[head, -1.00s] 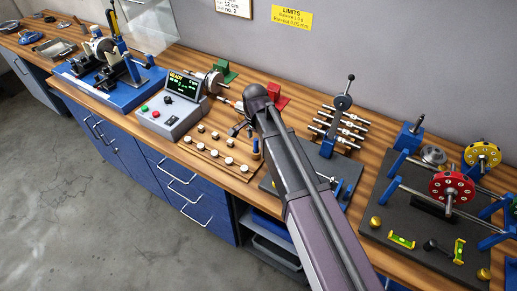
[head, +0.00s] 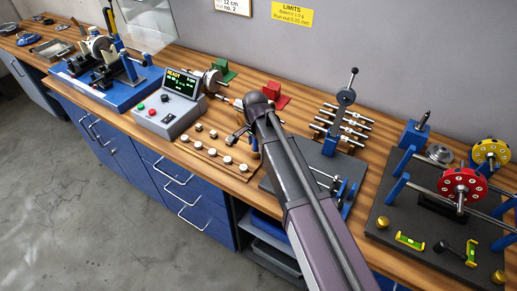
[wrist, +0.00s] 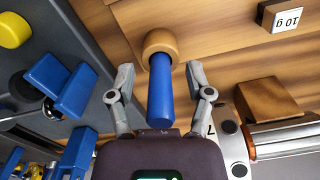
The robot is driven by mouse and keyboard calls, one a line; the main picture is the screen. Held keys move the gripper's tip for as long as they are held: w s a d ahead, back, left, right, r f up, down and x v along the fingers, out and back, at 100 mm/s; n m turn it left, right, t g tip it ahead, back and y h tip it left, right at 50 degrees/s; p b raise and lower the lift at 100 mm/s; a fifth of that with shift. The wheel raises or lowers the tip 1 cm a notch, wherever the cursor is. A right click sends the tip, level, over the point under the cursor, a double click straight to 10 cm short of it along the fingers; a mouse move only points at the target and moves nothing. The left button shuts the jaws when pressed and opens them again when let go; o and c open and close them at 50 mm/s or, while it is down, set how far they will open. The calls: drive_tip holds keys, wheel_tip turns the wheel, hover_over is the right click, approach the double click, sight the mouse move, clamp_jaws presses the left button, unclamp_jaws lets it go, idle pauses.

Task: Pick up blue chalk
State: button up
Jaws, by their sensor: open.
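The blue chalk (wrist: 160,92) is a blue cylinder with a round wooden piece (wrist: 162,42) at its far end. In the wrist view it lies between the two fingers of my gripper (wrist: 160,76). The fingers are open, one on each side, with gaps to the chalk. In the head view my gripper (head: 240,135) is over the workbench, right of the grey control box. My arm and gripper mostly hide the chalk there.
Several small weights on a wooden strip (head: 205,153) stand left of my gripper. The control box (head: 169,108) is farther left. A dark plate with a rod stand (head: 330,146) is to the right, and the rotor stand (head: 385,240) beyond it. A 10 g block (wrist: 284,15) shows in the wrist view.

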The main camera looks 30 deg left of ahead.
idle(0.5)
clamp_jaws()
drive_tip(key=shift+r, duration=0.15)
wheel_tip(320, 180, up, 3)
drive_tip(key=p, duration=0.3)
drive_tip(key=shift+f, duration=0.2)
drive_tip(key=s+d+r+p, duration=0.2)
drive_tip(key=s, duration=1.4)
drive_tip(key=shift+d, duration=0.35)
drive_tip(key=shift+w, duration=0.1)
drive_tip(key=shift+r, duration=0.1)
